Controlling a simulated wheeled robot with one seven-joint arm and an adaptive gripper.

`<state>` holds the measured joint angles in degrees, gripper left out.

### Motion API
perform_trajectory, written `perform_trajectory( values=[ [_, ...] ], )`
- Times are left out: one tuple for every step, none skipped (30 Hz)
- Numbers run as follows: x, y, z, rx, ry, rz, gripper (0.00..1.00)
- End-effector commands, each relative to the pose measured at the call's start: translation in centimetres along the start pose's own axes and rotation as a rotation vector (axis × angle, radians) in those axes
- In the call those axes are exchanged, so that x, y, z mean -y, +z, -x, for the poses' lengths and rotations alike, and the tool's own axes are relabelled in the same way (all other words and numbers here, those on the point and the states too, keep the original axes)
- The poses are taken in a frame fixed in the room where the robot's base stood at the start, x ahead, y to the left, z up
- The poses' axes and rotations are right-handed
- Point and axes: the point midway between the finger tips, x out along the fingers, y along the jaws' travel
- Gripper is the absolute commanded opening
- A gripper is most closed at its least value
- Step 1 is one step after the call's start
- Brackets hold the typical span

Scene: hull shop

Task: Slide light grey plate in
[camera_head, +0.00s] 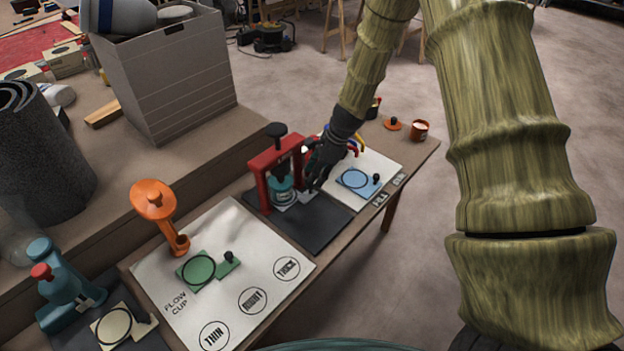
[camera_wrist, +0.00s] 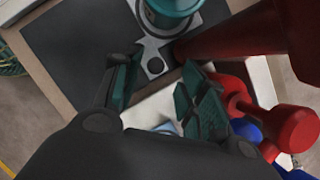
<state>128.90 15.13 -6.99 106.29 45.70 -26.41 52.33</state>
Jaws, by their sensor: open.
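In the head view the plate (camera_head: 307,196) shows only as a small pale patch beside my gripper (camera_head: 313,178). The teal cup (camera_head: 282,188) stands inside a red press-like frame (camera_head: 263,180) with a black knob on top. In the wrist view my gripper (camera_wrist: 158,82) is open, its teal-padded fingers apart on either side below the plate's near end. I cannot tell whether either finger touches the plate.
A dark mat (camera_head: 310,230) lies under the frame. A white board with a blue plate (camera_head: 358,182) lies to the right, and a flow cup board with a green plate (camera_head: 197,270) to the left. Red and blue knobbed objects (camera_wrist: 290,128) stand close to my right finger.

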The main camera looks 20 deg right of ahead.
Motion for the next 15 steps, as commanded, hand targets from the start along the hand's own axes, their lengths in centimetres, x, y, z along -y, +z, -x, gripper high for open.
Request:
perform_trajectory(
  values=[
    [0.0, 0.1, 0.7, 0.0, -0.001, 0.001, 0.42],
    [0.0, 0.1, 1.1, 0.001, -0.001, 0.002, 0.42],
    [0.0, 0.1, 1.6, 0.001, 0.0, 0.002, 0.42],
    [0.0, 0.0, 1.9, 0.0, 0.0, 0.001, 0.42],
    [0.0, 0.0, 2.2, 0.0, 0.0, 0.001, 0.42],
    [0.0, 0.0, 2.7, 0.0, 0.0, 0.001, 0.42],
    [0.0, 0.0, 3.0, 0.001, 0.0, 0.001, 0.42],
    [0.0, 0.0, 3.2, 0.001, 0.0, 0.001, 0.42],
    [0.0, 0.0, 3.5, 0.001, 0.001, 0.001, 0.42],
    [0.0, 0.0, 3.6, 0.001, 0.001, 0.0, 0.42],
    [0.0, 0.0, 3.8, 0.001, 0.001, 0.0, 0.42],
    [0.0, 0.0, 3.9, 0.001, 0.002, 0.0, 0.42],
    [0.0, 0.0, 4.0, 0.001, 0.002, 0.0, 0.42],
    [0.0, 0.0, 4.1, 0.001, 0.001, 0.0, 0.42],
    [0.0, 0.0, 4.2, 0.001, 0.001, 0.0, 0.42]
  ],
)
